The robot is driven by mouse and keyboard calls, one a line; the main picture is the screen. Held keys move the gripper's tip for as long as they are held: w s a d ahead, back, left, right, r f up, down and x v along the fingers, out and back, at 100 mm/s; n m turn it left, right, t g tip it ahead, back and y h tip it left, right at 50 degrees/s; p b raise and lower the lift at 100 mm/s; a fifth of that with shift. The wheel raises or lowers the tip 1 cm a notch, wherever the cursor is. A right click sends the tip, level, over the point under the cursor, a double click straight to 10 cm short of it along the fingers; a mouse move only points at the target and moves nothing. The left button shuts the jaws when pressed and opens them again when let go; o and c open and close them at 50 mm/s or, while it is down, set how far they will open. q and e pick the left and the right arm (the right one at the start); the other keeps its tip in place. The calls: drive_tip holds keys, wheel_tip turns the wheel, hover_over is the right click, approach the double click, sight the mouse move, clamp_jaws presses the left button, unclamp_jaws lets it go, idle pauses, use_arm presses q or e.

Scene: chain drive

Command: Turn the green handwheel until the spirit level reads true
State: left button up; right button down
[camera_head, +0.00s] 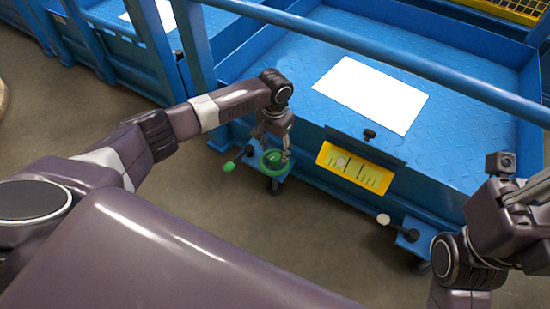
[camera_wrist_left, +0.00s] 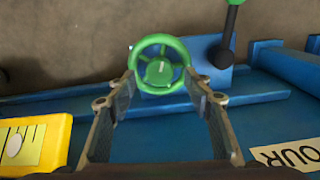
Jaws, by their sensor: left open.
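The green handwheel (camera_head: 272,160) sits on a small blue bracket at the front left corner of the blue platform. My left gripper (camera_head: 273,146) is open above it, pointing down. In the left wrist view the handwheel (camera_wrist_left: 159,72) lies between the two spread fingertips (camera_wrist_left: 160,80), near both sides of its rim; I cannot tell whether they touch. The yellow spirit level (camera_head: 355,169) is on the platform's front face, its pale round bubble (camera_head: 340,163) left of the middle. The level also shows in the left wrist view (camera_wrist_left: 58,140). My right gripper (camera_head: 522,200) is partly cut off; its fingers are unclear.
A black lever with a green knob (camera_head: 229,166) sticks out left of the handwheel. A white-knobbed crank (camera_head: 384,219) is on another bracket to the right. A blue rail (camera_head: 370,48) crosses above the platform. The floor in front is clear.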

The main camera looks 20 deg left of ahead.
sight(275, 157)
use_arm(q)
drive_tip(key=shift+f+b, duration=0.6)
drive_tip(key=shift+f, duration=0.9)
drive_tip(key=shift+c, duration=0.7)
drive_tip(key=shift+r, duration=0.1)
drive_tip(key=c, duration=1)
